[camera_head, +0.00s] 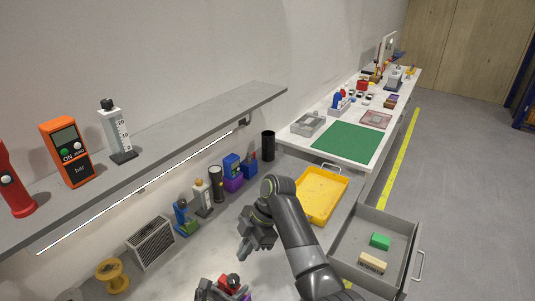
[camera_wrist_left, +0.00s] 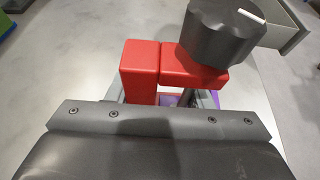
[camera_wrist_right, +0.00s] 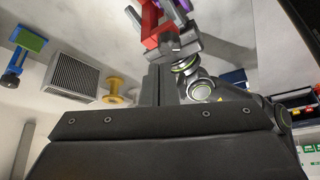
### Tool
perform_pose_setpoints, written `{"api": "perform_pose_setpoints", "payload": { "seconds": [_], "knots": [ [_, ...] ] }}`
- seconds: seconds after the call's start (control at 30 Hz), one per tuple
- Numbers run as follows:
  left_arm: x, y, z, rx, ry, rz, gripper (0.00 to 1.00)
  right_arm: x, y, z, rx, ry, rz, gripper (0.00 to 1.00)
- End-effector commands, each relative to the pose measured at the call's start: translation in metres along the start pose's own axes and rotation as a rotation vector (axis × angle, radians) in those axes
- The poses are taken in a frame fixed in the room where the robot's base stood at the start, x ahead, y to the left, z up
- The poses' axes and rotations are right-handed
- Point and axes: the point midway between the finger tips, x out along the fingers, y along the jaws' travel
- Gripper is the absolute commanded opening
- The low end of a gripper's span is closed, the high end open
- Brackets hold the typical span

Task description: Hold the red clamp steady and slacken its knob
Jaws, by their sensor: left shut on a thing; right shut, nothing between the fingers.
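The red clamp (camera_head: 226,287) is at the bottom edge of the head view, with a dark knob (camera_head: 233,280) on top. In the left wrist view the clamp (camera_wrist_left: 139,68) is close up, and its dark round knob (camera_wrist_left: 222,32) carries a white mark. My left gripper (camera_wrist_left: 160,98) is shut on the clamp; its fingers are partly hidden. My right gripper (camera_head: 244,250) is shut and empty, above the bench and apart from the clamp. In the right wrist view its fingers (camera_wrist_right: 160,86) are together, and the red clamp (camera_wrist_right: 150,30) is beyond them.
A yellow spool (camera_head: 112,275), a grilled box (camera_head: 150,242) and several bench items line the wall under the shelf (camera_head: 190,120).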

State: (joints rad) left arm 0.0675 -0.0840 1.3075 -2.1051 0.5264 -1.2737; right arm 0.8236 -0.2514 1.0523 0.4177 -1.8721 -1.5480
Motion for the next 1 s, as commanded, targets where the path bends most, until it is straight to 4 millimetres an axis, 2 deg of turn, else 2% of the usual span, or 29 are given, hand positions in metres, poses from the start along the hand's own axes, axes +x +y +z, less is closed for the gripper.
{"api": "perform_pose_setpoints", "payload": {
  "seconds": [0.23, 0.6, 1.0],
  "knots": [
    [0.000, 0.000, -0.001, 0.000, 0.002, 0.001, 0.10, 0.000, -0.002, 0.000, 0.000, 0.000, 0.000, 0.00],
    [0.000, 0.001, -0.002, 0.001, 0.003, 0.001, 0.10, -0.005, -0.026, -0.003, 0.002, 0.000, -0.001, 0.00],
    [-0.001, 0.001, -0.002, 0.001, 0.003, 0.001, 0.10, 0.034, -0.027, 0.019, 0.004, 0.000, -0.003, 0.00]
  ]
}}
